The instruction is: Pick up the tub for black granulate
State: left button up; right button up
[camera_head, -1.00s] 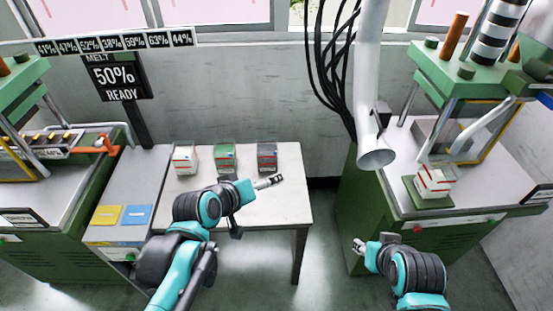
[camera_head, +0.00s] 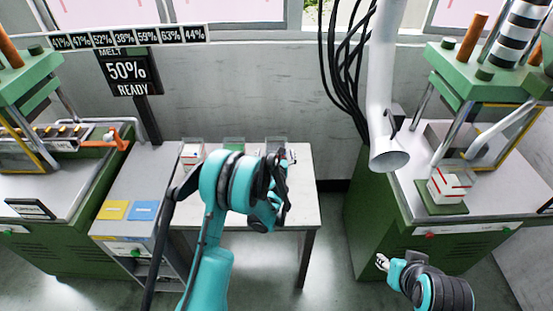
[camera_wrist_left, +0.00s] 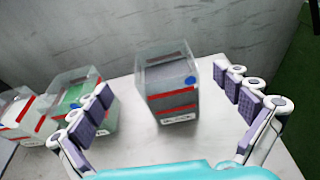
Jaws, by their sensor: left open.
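The tub for black granulate (camera_wrist_left: 165,104) is a clear box with dark grey contents, red stripes and a blue dot. It stands upright on the white table, rightmost of three tubs. In the head view this dark tub (camera_head: 276,142) is mostly hidden behind my left arm. My left gripper (camera_wrist_left: 165,84) is open, its fingers spread on either side of the dark tub in the wrist view, with gaps to both sides. In the head view the left gripper (camera_head: 284,172) is largely covered by its own wrist. My right gripper (camera_head: 382,262) is small, low at the right, away from the table.
A green tub (camera_wrist_left: 108,122) stands left of the dark one, near the left finger. A white tub (camera_wrist_left: 20,122) is further left. A wall is behind the table (camera_head: 308,190). A white, red-striped box (camera_head: 448,186) sits on the right machine. A white duct (camera_head: 388,155) hangs there.

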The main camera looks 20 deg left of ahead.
aim_at(276, 140)
pick_arm(q)
jog(key=shift+w+a+f, duration=0.2)
jog(key=shift+w+f, duration=0.4)
jog(key=shift+f, duration=0.3)
jog(key=x, duration=0.2)
jog(key=b+x, duration=0.2)
jog(key=x, duration=0.1)
jog(key=shift+w+d+r, duration=0.1)
jog(key=shift+w+r, duration=0.1)
jog(key=shift+w, duration=0.65)
jog(key=shift+c, duration=0.3)
jog(key=c, duration=1.8)
jog(key=shift+c, duration=0.2)
jog(key=shift+r, duration=0.15)
